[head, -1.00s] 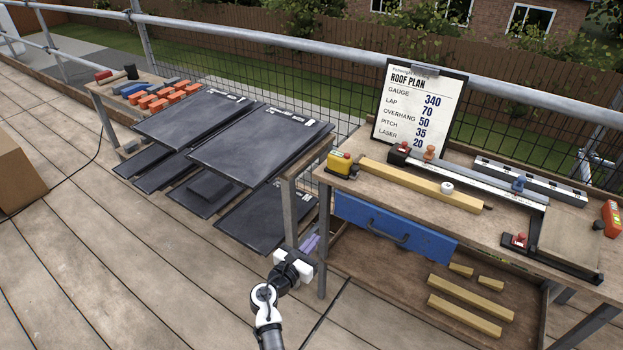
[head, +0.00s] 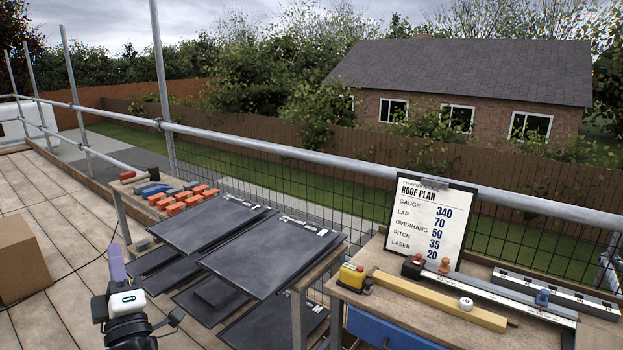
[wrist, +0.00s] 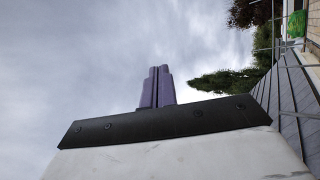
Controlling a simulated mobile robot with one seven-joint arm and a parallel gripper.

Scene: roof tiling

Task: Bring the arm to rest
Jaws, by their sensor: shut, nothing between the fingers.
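My gripper (head: 117,262) is at the lower left in the head view, held up with its purple fingers pointing upward. In the wrist view my gripper (wrist: 159,70) shows its two purple fingers side by side and touching, with nothing between them. Behind the fingertips there is only grey sky. My gripper appears apart from the tiles and benches. The lower part of my arm is cut off by the bottom edge of the head view.
Dark roof tiles (head: 262,246) lie stacked right of my gripper. A workbench (head: 372,258) carries the roof plan board (head: 431,217), a yellow tool and a wooden batten. A cardboard box (head: 20,262) stands at left. A scaffold rail (head: 270,141) runs behind.

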